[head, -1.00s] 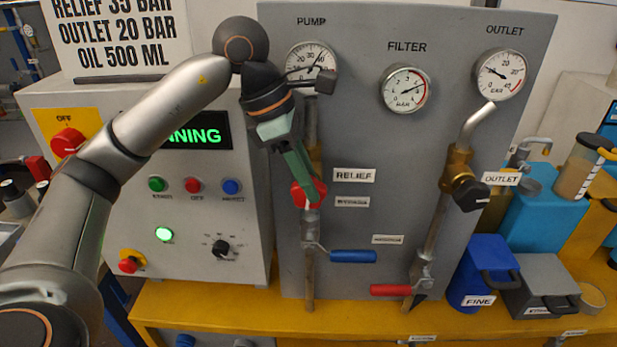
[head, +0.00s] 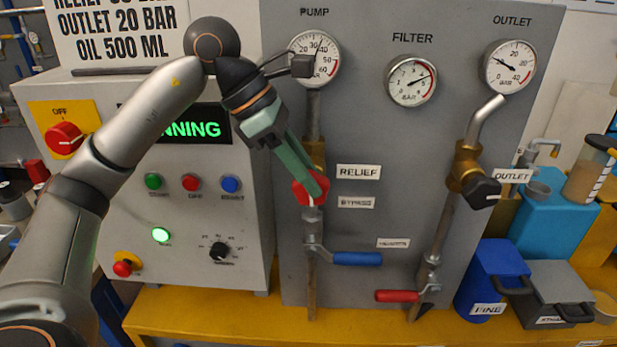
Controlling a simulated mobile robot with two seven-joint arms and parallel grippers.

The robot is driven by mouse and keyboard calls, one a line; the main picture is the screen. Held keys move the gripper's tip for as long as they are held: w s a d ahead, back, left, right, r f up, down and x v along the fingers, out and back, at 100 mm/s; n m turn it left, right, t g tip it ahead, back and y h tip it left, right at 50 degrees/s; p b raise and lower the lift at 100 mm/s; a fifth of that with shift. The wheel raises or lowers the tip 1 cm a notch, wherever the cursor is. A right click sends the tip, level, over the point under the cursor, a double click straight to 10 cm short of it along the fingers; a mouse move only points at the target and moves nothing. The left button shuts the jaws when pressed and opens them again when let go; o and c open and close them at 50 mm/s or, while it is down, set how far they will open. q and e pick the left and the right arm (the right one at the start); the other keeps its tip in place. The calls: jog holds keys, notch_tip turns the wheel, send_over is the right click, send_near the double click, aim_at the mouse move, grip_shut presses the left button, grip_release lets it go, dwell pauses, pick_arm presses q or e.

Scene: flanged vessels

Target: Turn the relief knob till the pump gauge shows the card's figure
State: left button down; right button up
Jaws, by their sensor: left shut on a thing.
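The red relief knob (head: 303,193) sits on the brass valve under the pump gauge, beside the RELIEF label (head: 358,172). My left gripper (head: 314,187) reaches it from the upper left, and its green fingers are shut on the knob, hiding part of it. The pump gauge (head: 309,53) is partly hidden by a dark box on my wrist; its needle points up, seemingly between 30 and 40. The card (head: 118,32) at upper left reads OUTLET 20 BAR and OIL 500 ML; its top RELIEF line is cut off by the frame. My right gripper is not in view.
A blue lever (head: 357,259) and a red lever (head: 398,296) stick out below. The filter gauge (head: 412,81), outlet gauge (head: 510,67) and black outlet knob (head: 482,191) are to the right. The control box (head: 190,255) stands left, its display lit green.

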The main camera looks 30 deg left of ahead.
pick_arm(q)
jog(key=c, duration=0.9)
grip_release()
jog(key=shift+c, duration=0.2)
jog(key=shift+r, duration=0.1)
jog(key=p+v, duration=0.1)
jog(key=v, duration=1.1)
jog(key=shift+r+p, duration=0.2)
jog(key=shift+p, duration=0.1)
jog(key=shift+a, duration=0.1)
jog(key=shift+s+f, duration=0.1)
